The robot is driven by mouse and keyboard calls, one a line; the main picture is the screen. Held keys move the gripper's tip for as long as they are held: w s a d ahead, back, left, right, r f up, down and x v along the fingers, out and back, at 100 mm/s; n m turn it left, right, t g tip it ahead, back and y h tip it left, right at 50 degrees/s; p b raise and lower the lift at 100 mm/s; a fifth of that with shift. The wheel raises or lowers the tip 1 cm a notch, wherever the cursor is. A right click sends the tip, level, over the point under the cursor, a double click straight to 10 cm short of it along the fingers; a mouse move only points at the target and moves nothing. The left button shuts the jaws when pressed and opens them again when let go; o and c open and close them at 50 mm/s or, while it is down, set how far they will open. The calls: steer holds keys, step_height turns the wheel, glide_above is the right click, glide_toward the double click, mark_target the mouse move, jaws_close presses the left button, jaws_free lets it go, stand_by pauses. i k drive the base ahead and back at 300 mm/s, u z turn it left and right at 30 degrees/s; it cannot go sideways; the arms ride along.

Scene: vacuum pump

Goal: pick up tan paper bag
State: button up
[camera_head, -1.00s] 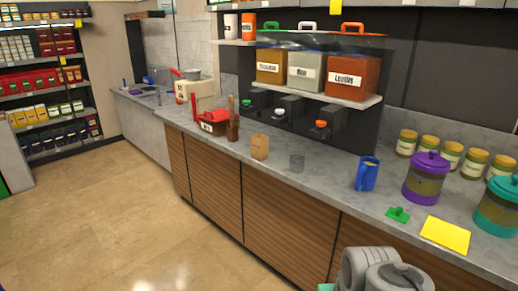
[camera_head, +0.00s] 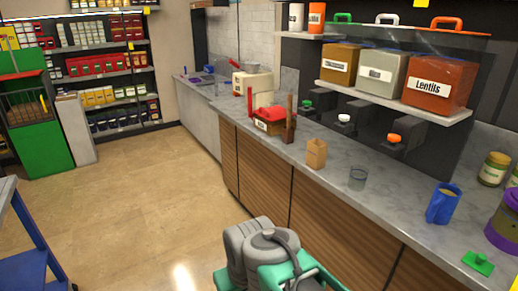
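The tan paper bag (camera_head: 316,153) stands upright on the grey counter, near its front edge. It is between the red box with a dark brown bottle beside it and a small clear glass. My arm (camera_head: 268,255), grey with green parts, shows at the bottom centre, in front of the counter and below the bag. My gripper's fingers cannot be made out. Nothing is seen touching the bag.
Beside the bag are a glass (camera_head: 358,179), a red box (camera_head: 268,122) and a brown bottle (camera_head: 290,120). A blue mug (camera_head: 443,204) stands farther right. Dispensers (camera_head: 438,80) hang above the counter (camera_head: 395,197). The floor (camera_head: 150,200) at left is clear.

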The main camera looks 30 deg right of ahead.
mark_target(316, 154)
steer(key=u, duration=0.35)
steer(key=i, duration=2.05)
steer(key=z, duration=1.15)
steer(key=i, duration=0.55)
steer(key=z, duration=0.35)
